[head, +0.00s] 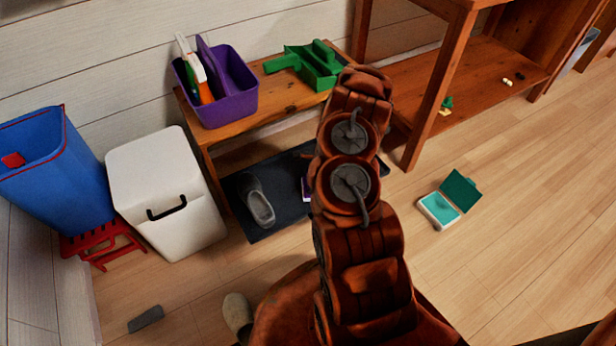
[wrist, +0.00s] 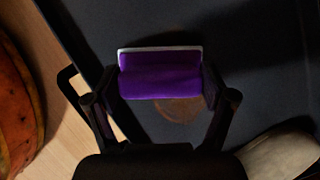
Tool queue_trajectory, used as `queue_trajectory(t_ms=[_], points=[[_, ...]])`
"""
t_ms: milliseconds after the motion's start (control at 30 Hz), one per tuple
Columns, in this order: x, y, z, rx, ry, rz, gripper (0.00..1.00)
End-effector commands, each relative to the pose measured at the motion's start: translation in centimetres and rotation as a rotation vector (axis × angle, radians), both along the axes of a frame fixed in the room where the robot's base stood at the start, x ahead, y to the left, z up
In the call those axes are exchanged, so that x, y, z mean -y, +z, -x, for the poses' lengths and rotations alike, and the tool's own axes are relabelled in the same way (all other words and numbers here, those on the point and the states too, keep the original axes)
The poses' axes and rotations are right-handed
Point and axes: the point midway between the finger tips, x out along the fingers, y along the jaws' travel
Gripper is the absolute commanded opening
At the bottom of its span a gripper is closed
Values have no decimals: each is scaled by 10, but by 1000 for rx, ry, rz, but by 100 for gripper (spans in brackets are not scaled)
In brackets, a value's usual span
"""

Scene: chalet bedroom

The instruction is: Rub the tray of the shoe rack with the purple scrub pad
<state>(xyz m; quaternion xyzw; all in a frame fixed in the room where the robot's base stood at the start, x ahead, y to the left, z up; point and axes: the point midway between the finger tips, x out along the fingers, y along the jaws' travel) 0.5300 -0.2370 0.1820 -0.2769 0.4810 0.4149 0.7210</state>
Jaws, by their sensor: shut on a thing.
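The purple scrub pad (wrist: 160,80) has a thin pale edge and sits between the fingers of my gripper (wrist: 163,88), which is shut on it. The pad is over the dark tray (wrist: 255,60) of the shoe rack. I cannot tell whether it touches the surface. A brownish stain (wrist: 180,110) shows on the tray just beside the pad. In the head view the tray (head: 290,172) lies low under the wooden rack (head: 278,92). My arm hides most of the gripper there, and only a sliver of the purple pad (head: 306,188) shows.
A grey slipper (head: 258,205) stands on the tray, left of the pad. A purple caddy (head: 232,95) and a green object (head: 310,65) are on the rack. A white bin (head: 165,195) stands left. A teal box (head: 450,200) lies on the floor at right.

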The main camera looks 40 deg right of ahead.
Motion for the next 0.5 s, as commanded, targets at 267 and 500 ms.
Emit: queue_trajectory(t_ms=[267,500], points=[[-1,0,13,-2,-2,-1,55],[-3,-2,30,-1,-1,-1,55]])
